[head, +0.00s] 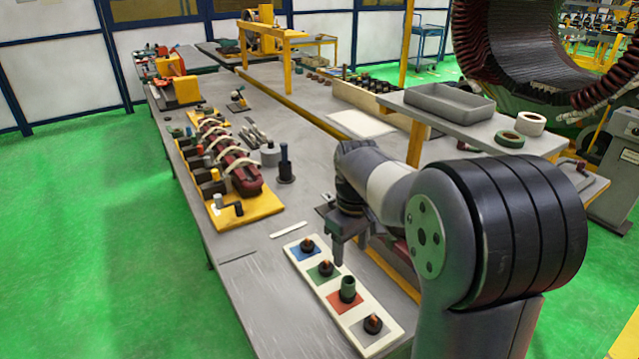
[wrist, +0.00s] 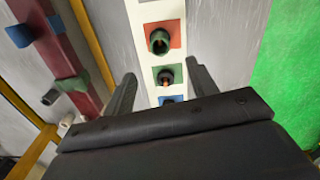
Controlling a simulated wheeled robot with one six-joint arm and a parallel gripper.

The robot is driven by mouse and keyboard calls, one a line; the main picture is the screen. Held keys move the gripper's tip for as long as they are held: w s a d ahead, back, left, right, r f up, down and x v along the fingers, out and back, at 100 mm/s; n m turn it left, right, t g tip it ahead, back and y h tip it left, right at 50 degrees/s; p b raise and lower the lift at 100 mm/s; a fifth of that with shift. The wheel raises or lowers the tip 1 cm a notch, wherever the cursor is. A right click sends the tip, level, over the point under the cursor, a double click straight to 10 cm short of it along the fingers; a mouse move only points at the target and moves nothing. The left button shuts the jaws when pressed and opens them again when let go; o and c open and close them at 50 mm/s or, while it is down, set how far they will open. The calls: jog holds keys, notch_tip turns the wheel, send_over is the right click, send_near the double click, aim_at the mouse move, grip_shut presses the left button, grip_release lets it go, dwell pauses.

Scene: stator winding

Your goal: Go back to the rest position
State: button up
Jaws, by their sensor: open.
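My gripper (head: 338,250) is above the white board, near its blue and green squares. The other squares carry dark round parts with orange tops. The arm hides some of the table behind it.
A yellow tray (head: 262,208) with dark red coils lies to the left on the grey table. A dark post (head: 285,163) stands near it. A raised shelf (head: 450,125) with a grey bin (head: 450,103) and a large stator (head: 530,50) are at the right. Green floor is clear at left.

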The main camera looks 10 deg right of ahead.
aim_at(348, 278)
notch_tip(348, 278, down, 10)
jog(key=shift+r, duration=0.2)
jog(key=shift+r+p, duration=1.3)
jog(key=shift+f, duration=0.15)
